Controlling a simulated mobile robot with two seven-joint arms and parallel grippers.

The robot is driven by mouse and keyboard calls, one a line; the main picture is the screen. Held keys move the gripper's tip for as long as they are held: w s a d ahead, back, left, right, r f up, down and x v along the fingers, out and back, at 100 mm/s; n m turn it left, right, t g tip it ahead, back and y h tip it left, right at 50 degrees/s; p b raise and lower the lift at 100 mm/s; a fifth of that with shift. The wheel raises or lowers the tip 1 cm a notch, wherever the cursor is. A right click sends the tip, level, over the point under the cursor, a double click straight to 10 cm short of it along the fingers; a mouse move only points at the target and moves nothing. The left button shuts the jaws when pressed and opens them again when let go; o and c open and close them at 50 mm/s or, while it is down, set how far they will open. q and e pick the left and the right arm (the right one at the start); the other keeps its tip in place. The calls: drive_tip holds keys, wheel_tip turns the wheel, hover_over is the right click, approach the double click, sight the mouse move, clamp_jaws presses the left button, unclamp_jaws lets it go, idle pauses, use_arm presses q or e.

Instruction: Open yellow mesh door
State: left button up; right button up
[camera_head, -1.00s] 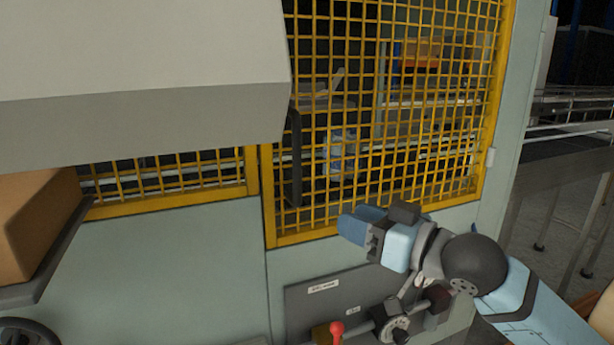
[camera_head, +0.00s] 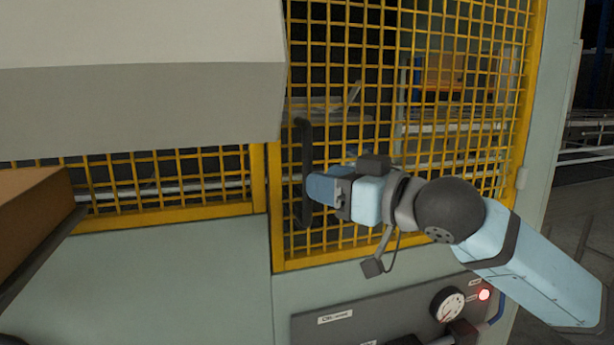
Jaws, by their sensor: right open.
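The yellow mesh door (camera_head: 400,228) stands in the middle and right of the view and looks shut in its frame. Its dark vertical handle (camera_head: 303,140) is on the door's left side. My right gripper (camera_head: 312,187) is at the handle's lower half, with its blue fingers pointing left. The gripper is open. Its fingertips overlap the handle in the picture; I cannot tell whether they touch it or stand around it. My left gripper is not in view.
A grey-white housing (camera_head: 140,110) fills the upper left. A cardboard box (camera_head: 30,215) sits at the left edge. A second yellow mesh panel (camera_head: 160,215) is left of the door. A control panel with a gauge (camera_head: 447,303) and a lit red light (camera_head: 484,295) is below.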

sight(307, 216)
drive_tip(key=shift+x, duration=2.15)
drive_tip(key=shift+c, duration=0.2)
clamp_jaws()
